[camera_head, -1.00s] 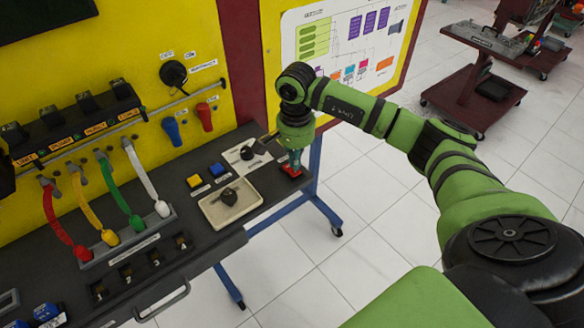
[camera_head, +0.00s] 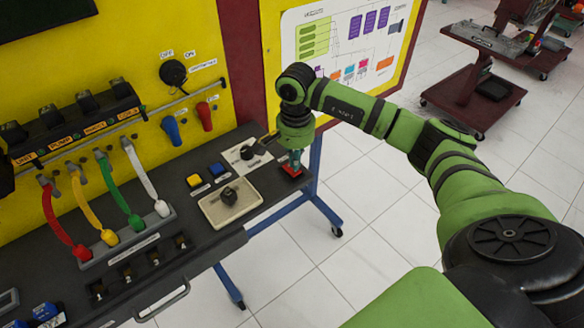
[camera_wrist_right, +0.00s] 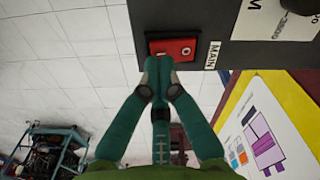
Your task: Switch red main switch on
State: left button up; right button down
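The red main switch (camera_head: 291,171) is at the right end of the dark bench top. In the right wrist view the red switch (camera_wrist_right: 181,47) is a rocker marked with 0, beside a white MAIN label (camera_wrist_right: 212,56). My right gripper (camera_head: 295,160) points down at it, its tips over or on the switch. In the wrist view my right gripper (camera_wrist_right: 158,66) has its fingertips together with nothing between them, at the lower left edge of the rocker. They cover part of it, and I cannot tell whether they touch. My left gripper is not in view.
Beside the switch are a black rotary knob (camera_head: 248,152), a blue button (camera_head: 216,169), a yellow button (camera_head: 194,180) and a beige tray (camera_head: 214,216) with a dark object. Coloured cables hang further left. The yellow panel (camera_head: 130,50) rises behind. Tiled floor is clear right of the bench.

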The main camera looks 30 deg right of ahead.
jog(key=shift+s+f+b, duration=0.1)
jog(key=shift+f+b, duration=0.95)
jog(key=shift+f, duration=0.1)
dwell(0.3)
jog(key=shift+r, duration=0.2)
jog(key=shift+r+p, duration=0.5)
jog(key=shift+r, duration=0.05)
jog(key=shift+r+p, duration=1.45)
jog(key=shift+r, duration=1.4)
jog(key=shift+f, duration=0.1)
